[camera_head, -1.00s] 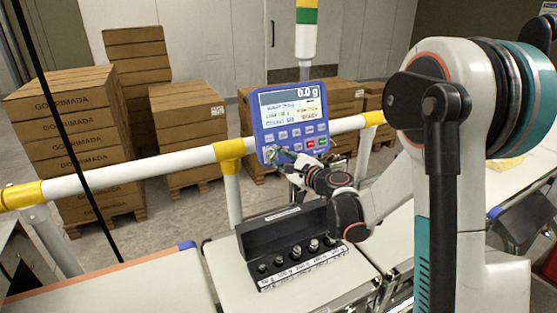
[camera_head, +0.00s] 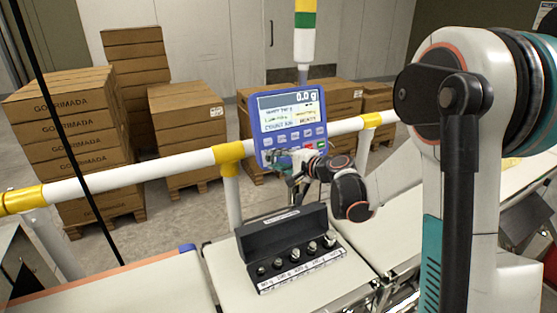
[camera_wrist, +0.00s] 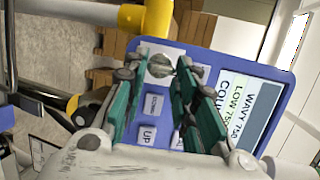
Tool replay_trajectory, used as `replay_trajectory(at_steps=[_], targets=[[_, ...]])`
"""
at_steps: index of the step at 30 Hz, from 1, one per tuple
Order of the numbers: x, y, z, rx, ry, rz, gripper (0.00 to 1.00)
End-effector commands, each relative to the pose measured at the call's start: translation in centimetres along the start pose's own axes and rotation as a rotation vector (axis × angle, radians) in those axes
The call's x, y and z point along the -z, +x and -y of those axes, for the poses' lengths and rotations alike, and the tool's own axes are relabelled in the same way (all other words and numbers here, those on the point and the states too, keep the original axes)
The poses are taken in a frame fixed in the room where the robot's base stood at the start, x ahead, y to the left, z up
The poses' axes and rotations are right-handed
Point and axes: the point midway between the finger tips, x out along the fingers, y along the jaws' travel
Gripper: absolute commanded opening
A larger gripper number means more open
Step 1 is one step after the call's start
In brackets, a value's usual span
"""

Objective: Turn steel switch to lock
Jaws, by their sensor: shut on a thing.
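The steel switch (camera_wrist: 160,66) is a small round metal knob on the face of the blue checkweigher panel (camera_wrist: 228,62), beside its grey buttons. In the wrist view it sits between the teal fingertips of my gripper (camera_wrist: 163,64), which is shut on it. The head view shows the panel (camera_head: 264,146) upright at the rail, its screen reading 0.0 g. There my gripper (camera_head: 280,162) is at the panel's lower left part and hides the switch. The switch's exact angle and any lock marking cannot be made out.
An open black case (camera_head: 262,243) of several weights stands on the belt below my arm. A white rail with yellow joints (camera_head: 125,172) runs behind the belts. Stacked cartons (camera_head: 75,115) stand beyond it. The left belt (camera_head: 120,290) is clear.

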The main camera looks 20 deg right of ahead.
Motion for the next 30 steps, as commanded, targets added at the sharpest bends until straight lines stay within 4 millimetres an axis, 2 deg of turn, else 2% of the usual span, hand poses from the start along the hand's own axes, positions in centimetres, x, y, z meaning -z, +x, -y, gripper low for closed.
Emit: replay_trajectory(at_steps=[17,18,20,30], targets=[[-0.07,0.00,-0.06,-0.011,-0.034,0.001,0.03],[-0.07,0.00,-0.07,-0.011,-0.034,0.001,0.31],[-0.07,0.00,-0.06,-0.011,-0.034,0.001,0.44],[-0.03,-0.04,0.00,-0.010,-0.032,0.000,0.47]])
